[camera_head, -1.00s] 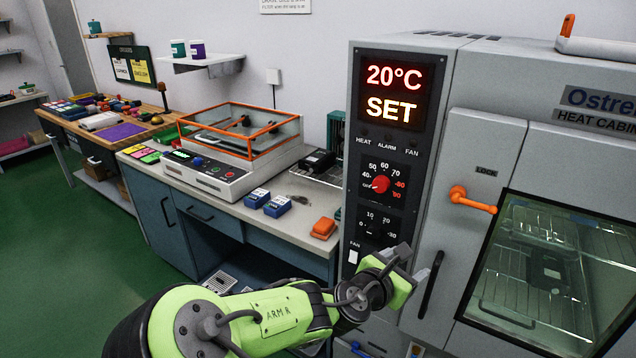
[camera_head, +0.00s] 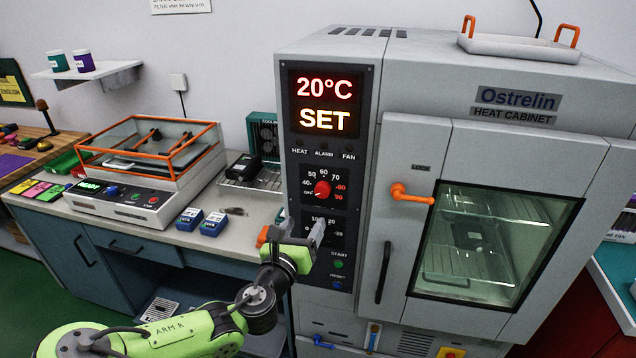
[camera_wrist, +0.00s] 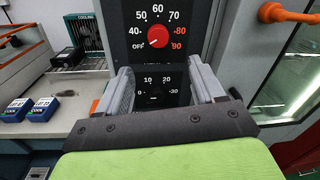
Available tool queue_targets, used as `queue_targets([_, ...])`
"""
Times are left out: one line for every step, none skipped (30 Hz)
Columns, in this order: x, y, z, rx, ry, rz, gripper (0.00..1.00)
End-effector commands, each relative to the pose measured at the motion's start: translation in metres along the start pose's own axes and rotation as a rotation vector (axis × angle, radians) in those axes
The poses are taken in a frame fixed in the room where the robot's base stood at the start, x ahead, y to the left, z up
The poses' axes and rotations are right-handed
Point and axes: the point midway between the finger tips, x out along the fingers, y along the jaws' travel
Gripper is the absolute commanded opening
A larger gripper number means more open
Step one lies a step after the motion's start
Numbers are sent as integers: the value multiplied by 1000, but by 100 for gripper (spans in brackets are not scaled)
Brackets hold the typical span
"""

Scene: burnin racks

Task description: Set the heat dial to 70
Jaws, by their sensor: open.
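The red heat dial (camera_head: 322,189) is on the dark control panel of the heat cabinet, ringed by OFF, 40, 50, 60, 70, 80 and 90. In the wrist view the dial (camera_wrist: 158,36) appears to have its pale mark toward OFF at the lower left. My gripper (camera_head: 301,229) is in front of the panel, below the dial and apart from it. In the wrist view my gripper (camera_wrist: 161,80) is open and empty, its fingers framing the lower black dial (camera_wrist: 154,97) marked 0 to 30. The display (camera_head: 325,103) reads 20°C and SET.
An orange door handle (camera_head: 410,194) and a dark vertical grip (camera_head: 384,272) are right of the panel. A green START button (camera_head: 338,264) and a blue button (camera_head: 338,285) sit below the dials. The bench (camera_head: 245,235) with blue boxes (camera_head: 213,224) is at left.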

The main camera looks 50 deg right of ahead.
Motion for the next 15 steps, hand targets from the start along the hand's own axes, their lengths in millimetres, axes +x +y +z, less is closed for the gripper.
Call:
queue_targets([5,-2,1,-1,6,-4,68])
queue_targets([7,-2,1,-2,7,-4,68])
queue_targets([10,-2,1,-2,6,-4,68])
queue_targets([12,-2,1,-1,6,-3,68])
queue_targets([14,-1,1,2,6,-1,68])
queue_targets([17,0,1,6,5,3,68])
queue_targets([19,1,2,10,4,7,68])
queue_targets([24,1,2,15,2,7,68])
queue_targets([36,1,1,16,-1,4,68])
queue_targets([43,1,0,17,-2,5,68])
queue_targets([51,2,1,16,-3,6,68])
queue_targets([61,2,0,16,-2,6,68])
queue_targets([69,2,0,15,-3,5,68])
queue_targets([76,2,0,14,-3,5,68])
queue_targets([86,2,0,14,-3,6,68])
